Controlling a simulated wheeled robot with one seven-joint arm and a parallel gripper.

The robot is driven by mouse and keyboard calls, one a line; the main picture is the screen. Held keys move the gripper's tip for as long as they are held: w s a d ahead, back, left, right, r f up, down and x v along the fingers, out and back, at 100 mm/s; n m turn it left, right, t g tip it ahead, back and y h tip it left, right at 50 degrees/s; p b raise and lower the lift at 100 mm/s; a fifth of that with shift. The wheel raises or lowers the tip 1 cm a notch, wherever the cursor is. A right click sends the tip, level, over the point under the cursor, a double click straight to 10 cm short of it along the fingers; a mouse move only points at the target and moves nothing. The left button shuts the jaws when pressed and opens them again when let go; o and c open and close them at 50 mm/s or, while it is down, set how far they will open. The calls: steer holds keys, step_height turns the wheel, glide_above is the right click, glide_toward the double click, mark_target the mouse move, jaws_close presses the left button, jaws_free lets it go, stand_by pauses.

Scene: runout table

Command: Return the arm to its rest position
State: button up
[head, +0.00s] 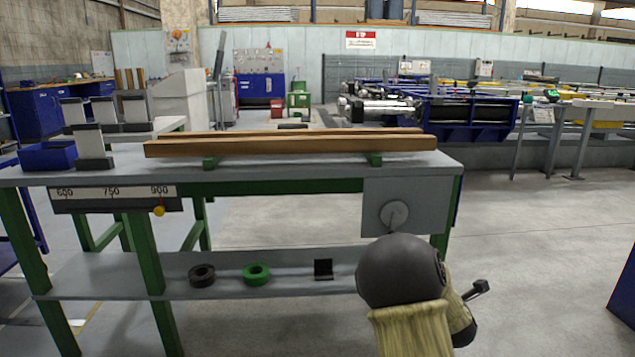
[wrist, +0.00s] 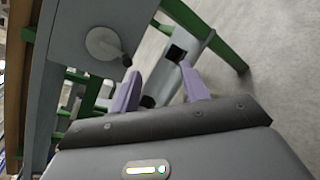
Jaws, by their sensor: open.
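My arm shows at the lower right of the head view, with a dark round joint (head: 400,270) and a yellow-green sleeve (head: 412,330). It is in front of the right end of the runout table (head: 300,172). The jaws cannot be made out in the head view. In the wrist view my gripper (wrist: 160,68) has two pale purple fingers spread apart, with nothing held between them. The table's grey end box with its round disc (wrist: 103,45) is to the left of the fingers, and a green leg (wrist: 205,30) is beyond them.
Two wooden beams (head: 290,146) lie on the tabletop. A blue bin (head: 47,156) and grey blocks stand at its left end. The lower shelf (head: 110,278) holds a dark ring (head: 202,275), a green ring (head: 256,274) and a small black block (head: 323,269).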

steer(key=s+a+r+m+g+y+p, duration=0.1)
steer(key=s+a+r+m+g+p, duration=0.35)
steer(key=s+m, duration=0.45)
steer(key=s+a+r+m+g+y+p, duration=0.1)
steer(key=s+a+r+m+g+p, duration=0.25)
steer(key=s+a+m+p, duration=0.55)
steer(key=s+a+r+m+g+y+p, duration=0.1)
steer(key=s+a+r+m+g+p, duration=0.2)
steer(key=s+m, duration=0.7)
step_height(320, 180, up, 36)
steer(key=s+n+g+p, duration=0.1)
steer(key=s+n+p, duration=0.1)
steer(key=p, duration=3.3)
steer(key=shift+s+d+n, duration=0.15)
steer(key=shift+d+n, duration=0.3)
steer(key=shift+n, duration=0.05)
steer(key=shift+c, duration=1)
steer(key=shift+d, duration=0.15)
